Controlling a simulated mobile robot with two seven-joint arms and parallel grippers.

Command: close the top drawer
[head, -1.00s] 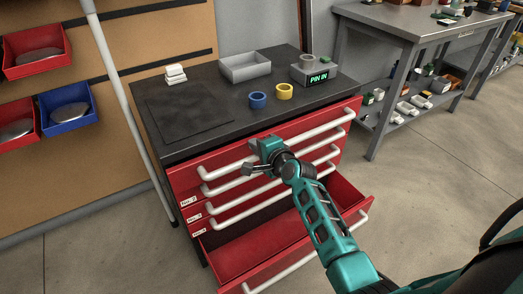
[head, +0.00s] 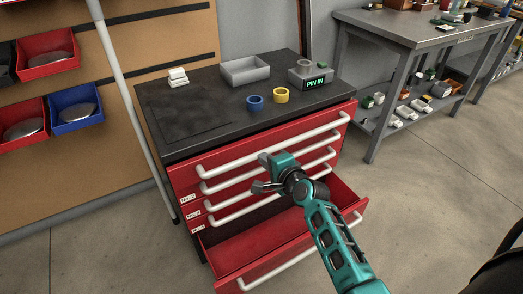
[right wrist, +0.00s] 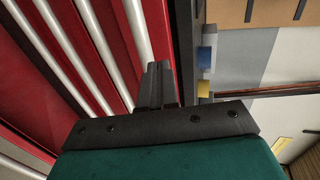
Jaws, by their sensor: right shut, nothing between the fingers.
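The top drawer (head: 300,127) is the uppermost red front of the tool cabinet, with a long white handle (head: 240,157). Its front sits close under the dark cabinet top; I cannot tell whether it is fully flush. My right gripper (head: 262,187) is shut and empty, in front of the upper drawers. In the head view its fingers overlap the handles below the top one. In the right wrist view the closed fingers (right wrist: 158,82) appear beside a white handle (right wrist: 138,45); contact is unclear. My left gripper is not in view.
A lower drawer (head: 235,283) stands wide open and empty below my right arm. The cabinet top (head: 200,125) carries a grey tray (head: 246,71), blue tape (head: 255,103), yellow tape (head: 281,96) and a "PIN IN" box (head: 315,83). A grey workbench (head: 400,27) stands behind at right.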

